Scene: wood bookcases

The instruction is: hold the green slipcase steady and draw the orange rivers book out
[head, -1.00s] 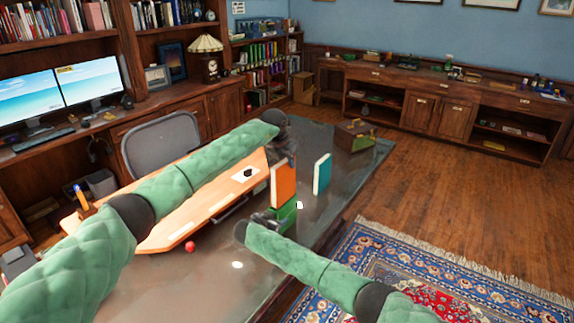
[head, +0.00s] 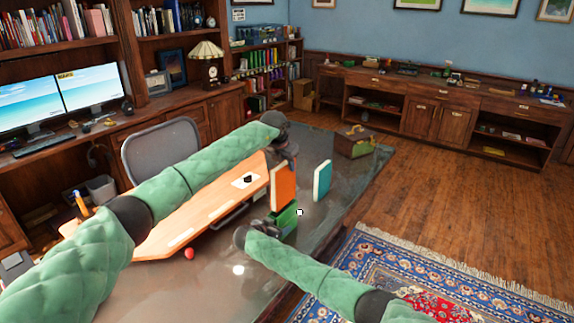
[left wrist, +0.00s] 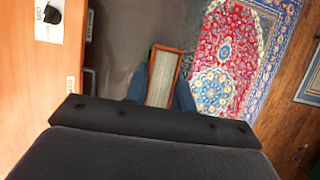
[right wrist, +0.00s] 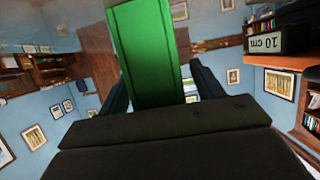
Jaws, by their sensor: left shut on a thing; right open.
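The orange book (head: 283,188) stands upright with its lower end in the green slipcase (head: 287,219) on the dark glossy desk. My left gripper (head: 284,158) is above it and shut on its upper end. In the left wrist view the book's orange cover edges and pale page block (left wrist: 163,78) lie between the fingers. My right gripper (head: 268,225) is low at the slipcase's left side. In the right wrist view the green slipcase (right wrist: 146,55) lies between its open fingers, with a gap at the right finger. How deep the book sits is hidden.
A teal book (head: 322,180) stands upright just right of the slipcase. A red ball (head: 189,253) lies at the front left. A green-brown box (head: 355,141) stands at the far end of the desk.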

